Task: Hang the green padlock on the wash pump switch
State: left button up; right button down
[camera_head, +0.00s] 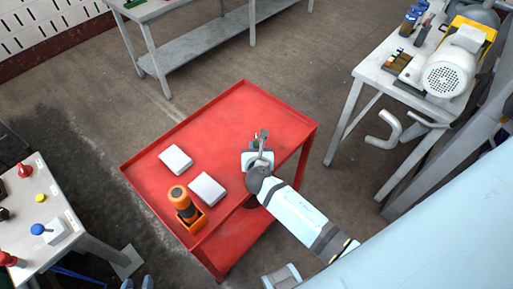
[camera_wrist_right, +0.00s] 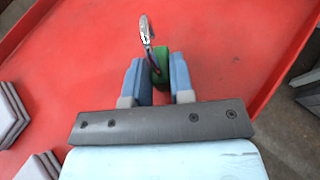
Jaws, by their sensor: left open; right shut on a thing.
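The green padlock (camera_wrist_right: 160,63) is between the fingers of my right gripper (camera_wrist_right: 158,80), which is shut on it. Its metal shackle points up and away from the hand in the right wrist view. In the head view, my right gripper (camera_head: 257,158) is over the right part of the red cart. Two bluish fingertips of my left gripper (camera_head: 138,282) show apart at the bottom left edge, with nothing seen between them. I cannot read which is the wash pump switch.
The red cart (camera_head: 235,115) carries two white boxes (camera_head: 176,159) (camera_head: 207,189) and an orange holder with a dark, orange-topped item (camera_head: 184,205). The left table (camera_head: 45,190) stands apart from the cart. A motor (camera_head: 450,75) sits on the right bench.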

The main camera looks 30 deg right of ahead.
jog(key=shift+f, duration=0.2)
jog(key=c, duration=1)
grip_release()
jog(key=shift+r, duration=0.15)
jog(key=shift+s+a+r, duration=0.1)
jog(key=shift+s+r, duration=0.05)
jog(key=shift+s, duration=0.05)
jog(key=v, duration=0.7)
